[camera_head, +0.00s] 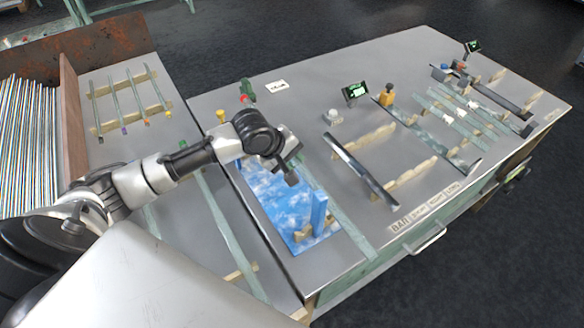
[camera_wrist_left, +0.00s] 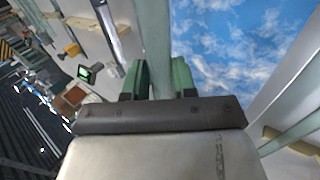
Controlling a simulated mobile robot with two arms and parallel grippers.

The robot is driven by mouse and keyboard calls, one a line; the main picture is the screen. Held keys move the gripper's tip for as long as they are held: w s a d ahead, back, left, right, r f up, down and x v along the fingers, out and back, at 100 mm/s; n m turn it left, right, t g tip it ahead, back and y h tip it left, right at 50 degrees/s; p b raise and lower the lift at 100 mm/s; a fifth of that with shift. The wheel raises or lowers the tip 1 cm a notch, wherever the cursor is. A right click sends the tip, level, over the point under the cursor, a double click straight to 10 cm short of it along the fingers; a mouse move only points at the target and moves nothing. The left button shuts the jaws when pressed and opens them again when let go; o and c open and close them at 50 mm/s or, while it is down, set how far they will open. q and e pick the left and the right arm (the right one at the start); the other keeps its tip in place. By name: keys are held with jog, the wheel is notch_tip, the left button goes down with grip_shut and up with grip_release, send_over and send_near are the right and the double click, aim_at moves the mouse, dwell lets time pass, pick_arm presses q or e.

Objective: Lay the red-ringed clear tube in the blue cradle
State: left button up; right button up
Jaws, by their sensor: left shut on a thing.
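My left gripper (camera_head: 288,172) is over the blue, cloud-patterned panel (camera_head: 265,190) on the bench. It is shut on a long, clear greenish tube (camera_head: 345,222), which slants across the panel's right side toward the bench's front edge. In the left wrist view the tube (camera_wrist_left: 155,40) passes between the green finger pads of the gripper (camera_wrist_left: 160,80). My right gripper is out of view.
Wooden rails (camera_head: 360,140) and a dark bar (camera_head: 358,170) lie right of the panel. More tubes lie on a rack (camera_head: 465,112) at the far right. Several colour-tipped tubes rest on rails (camera_head: 125,82) at the left. Small displays (camera_head: 355,91) stand behind.

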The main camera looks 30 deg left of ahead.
pick_arm(q)
jog(key=shift+f, duration=1.95)
jog(key=shift+f, duration=0.15)
jog(key=shift+f, duration=0.25)
jog(key=o, duration=0.9)
jog(key=shift+f, duration=0.1)
jog(key=shift+o, duration=0.2)
jog(key=shift+r, duration=0.2)
jog(key=v, duration=1.2)
jog(key=shift+r, duration=0.3)
jog(key=shift+s, duration=0.1)
